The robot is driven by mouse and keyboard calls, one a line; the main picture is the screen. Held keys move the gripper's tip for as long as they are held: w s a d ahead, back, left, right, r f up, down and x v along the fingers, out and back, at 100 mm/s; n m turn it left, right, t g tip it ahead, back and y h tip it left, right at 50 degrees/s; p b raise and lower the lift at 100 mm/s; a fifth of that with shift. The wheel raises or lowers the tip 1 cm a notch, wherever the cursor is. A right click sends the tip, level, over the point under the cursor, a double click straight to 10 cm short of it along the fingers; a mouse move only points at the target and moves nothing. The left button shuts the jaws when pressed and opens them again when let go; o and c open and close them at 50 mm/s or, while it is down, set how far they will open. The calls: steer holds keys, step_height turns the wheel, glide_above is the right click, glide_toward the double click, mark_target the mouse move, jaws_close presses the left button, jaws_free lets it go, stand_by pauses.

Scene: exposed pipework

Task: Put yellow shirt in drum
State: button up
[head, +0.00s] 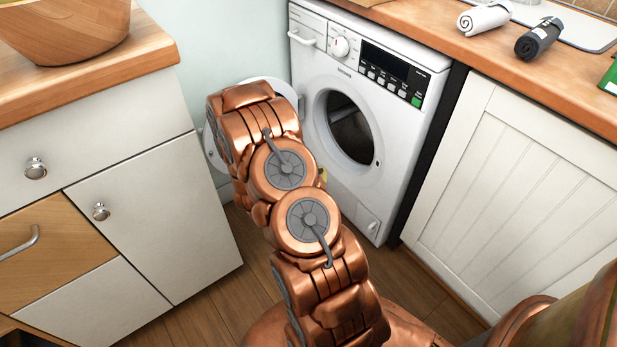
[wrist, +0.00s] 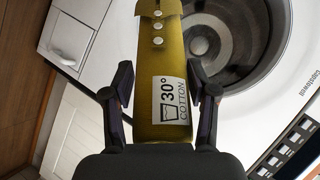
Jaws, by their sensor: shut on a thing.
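The yellow shirt (wrist: 160,65) is a rolled olive-yellow bundle with white buttons and a "30° COTTON" label. In the wrist view my gripper (wrist: 165,92) is shut on it, one finger at each side. In the head view only a small yellow bit (head: 323,175) shows beside my arm, and the gripper itself is hidden. The drum (head: 350,127) is the dark round opening of the white washing machine (head: 400,45). The drum also shows behind the shirt in the wrist view (wrist: 215,40). The machine's round door (head: 213,150) stands open to the left, partly behind my arm.
A white cabinet (head: 150,220) with a wooden top and a bowl (head: 65,30) stands left. A white panelled cabinet (head: 520,170) stands right. On the counter above lie a white roll (head: 484,18) and a dark roll (head: 539,38).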

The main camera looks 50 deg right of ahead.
steer(key=shift+s+d+f+b, duration=0.1)
steer(key=shift+s+f+b, duration=0.1)
steer(key=shift+f, duration=0.35)
steer(key=shift+s+d+f+b, duration=0.1)
steer(key=shift+s+f+b, duration=0.1)
steer(key=shift+f, duration=0.3)
steer(key=shift+w+d, duration=0.2)
steer(key=shift+d, duration=0.25)
steer(key=shift+b+x, duration=0.7)
steer(key=shift+x, duration=0.45)
steer(key=w+d+b, duration=0.1)
steer(key=b, duration=0.4)
steer(key=shift+w+d+r, duration=0.1)
steer(key=shift+d+r, duration=0.1)
steer(key=w+d, duration=0.3)
steer(key=d, duration=1.2)
steer(key=w+d+p, duration=0.1)
steer(key=w+d, duration=0.3)
steer(key=d, duration=1.2)
steer(key=shift+r, duration=0.35)
